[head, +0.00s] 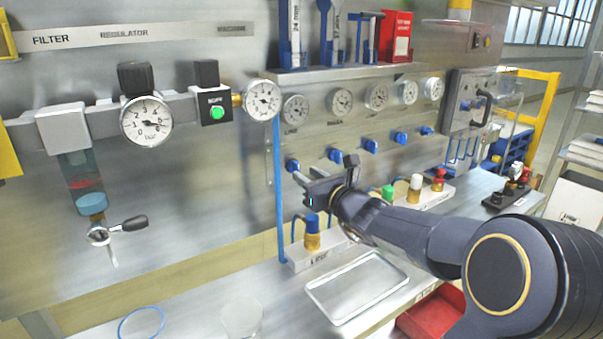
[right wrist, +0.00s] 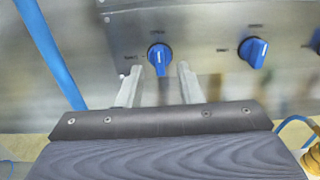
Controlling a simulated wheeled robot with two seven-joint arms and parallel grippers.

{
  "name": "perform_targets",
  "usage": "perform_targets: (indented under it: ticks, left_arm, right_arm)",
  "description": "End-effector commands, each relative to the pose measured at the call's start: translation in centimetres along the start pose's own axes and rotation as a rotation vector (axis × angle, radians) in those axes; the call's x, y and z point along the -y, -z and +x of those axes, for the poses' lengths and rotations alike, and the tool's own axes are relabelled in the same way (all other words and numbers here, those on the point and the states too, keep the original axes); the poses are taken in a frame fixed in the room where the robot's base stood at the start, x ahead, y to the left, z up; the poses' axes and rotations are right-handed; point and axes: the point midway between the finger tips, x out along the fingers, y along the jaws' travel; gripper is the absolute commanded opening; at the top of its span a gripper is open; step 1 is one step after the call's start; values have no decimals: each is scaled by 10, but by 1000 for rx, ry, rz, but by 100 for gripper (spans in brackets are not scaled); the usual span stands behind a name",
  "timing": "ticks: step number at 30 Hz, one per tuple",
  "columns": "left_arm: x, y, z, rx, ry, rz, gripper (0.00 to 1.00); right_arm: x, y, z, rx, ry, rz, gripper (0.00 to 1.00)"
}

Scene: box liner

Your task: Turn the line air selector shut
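The line air selector is a blue knob (head: 293,165) on the steel panel, leftmost in a row below the small gauges. In the right wrist view the knob (right wrist: 159,57) is near the top centre, its ridge close to upright, with small unreadable labels above and left of it. My right gripper (head: 312,182) is in front of the panel close to this knob. In the right wrist view its two fingers (right wrist: 159,78) are apart and empty, one to each side below the knob. The knob appears clear of both fingers. My left gripper is not in view.
A second blue knob (right wrist: 254,52) sits to the right on the same panel. A blue vertical pipe (head: 279,190) runs left of the knobs. Below stand a blue-topped fitting (head: 312,230) and a metal tray (head: 358,287) on the bench.

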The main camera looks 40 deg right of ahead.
Motion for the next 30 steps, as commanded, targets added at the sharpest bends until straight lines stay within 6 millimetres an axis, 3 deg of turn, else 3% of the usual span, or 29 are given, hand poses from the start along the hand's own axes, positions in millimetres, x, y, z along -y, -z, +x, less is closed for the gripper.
perform_targets:
  ticks: [6, 17, 24, 30]
  left_arm:
    - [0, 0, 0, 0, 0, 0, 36]
    - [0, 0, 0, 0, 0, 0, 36]
    - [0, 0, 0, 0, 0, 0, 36]
    - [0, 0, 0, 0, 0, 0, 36]
  right_arm:
    - [0, 0, 28, 0, -2, 1, 33]
    - [-1, 0, 34, 0, -1, -2, 33]
    - [-1, 0, 33, 0, -1, -2, 1]
    - [-1, 0, 33, 0, -1, -4, 0]
